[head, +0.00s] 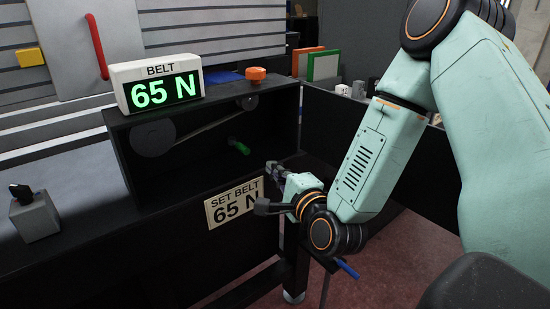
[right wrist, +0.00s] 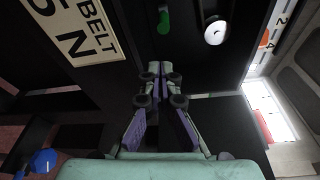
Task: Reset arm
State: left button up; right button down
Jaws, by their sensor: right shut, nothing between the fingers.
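My right gripper (head: 272,168) is shut and empty in front of the open black housing. In the right wrist view its two fingers (right wrist: 160,68) meet at the tips with nothing between them. A green handle (head: 239,146) sits inside the housing, a little up and left of the fingertips and apart from them in the head view. It also shows beyond the fingertips in the right wrist view (right wrist: 164,20). My right arm comes in from the right and bends down to the gripper. My left gripper is not in view.
A display (head: 155,84) reading "BELT 65 N" stands on the black housing (head: 285,112), with an orange knob (head: 256,74) near it. A sign (head: 235,202) reads "SET BELT 65 N". A grey box (head: 35,217) stands at left. Open reddish floor (head: 385,265) lies right.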

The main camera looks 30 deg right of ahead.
jog(key=s+a+f+n+g+y, duration=0.1)
jog(key=s+a+f+n+g, duration=0.1)
jog(key=s+f+n+g, duration=0.25)
jog(key=s+a+f+n+g+y+p, duration=0.1)
jog(key=s+a+f+n+g, duration=0.15)
jog(key=f+n, duration=0.35)
jog(key=s+a+f+n+g+y, duration=0.1)
jog(key=s+a+f+n+g, duration=0.1)
jog(key=s+f+n, duration=0.35)
pick_arm(q)
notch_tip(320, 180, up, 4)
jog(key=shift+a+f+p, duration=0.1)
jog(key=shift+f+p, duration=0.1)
jog(key=shift+p, duration=1)
pick_arm(e)
jog(key=s+a+f+n+g, duration=0.1)
jog(key=s+f+g, duration=0.3)
jog(key=s, duration=0.6)
jog(key=s+a+f+n+g, duration=0.2)
jog(key=s+f+n+g, duration=0.2)
jog(key=s, duration=0.6)
notch_tip(320, 180, down, 2)
jog(key=shift+f+h, duration=0.15)
jog(key=shift+h, duration=0.15)
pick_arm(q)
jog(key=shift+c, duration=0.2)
pick_arm(e)
jog(key=shift+a, duration=0.1)
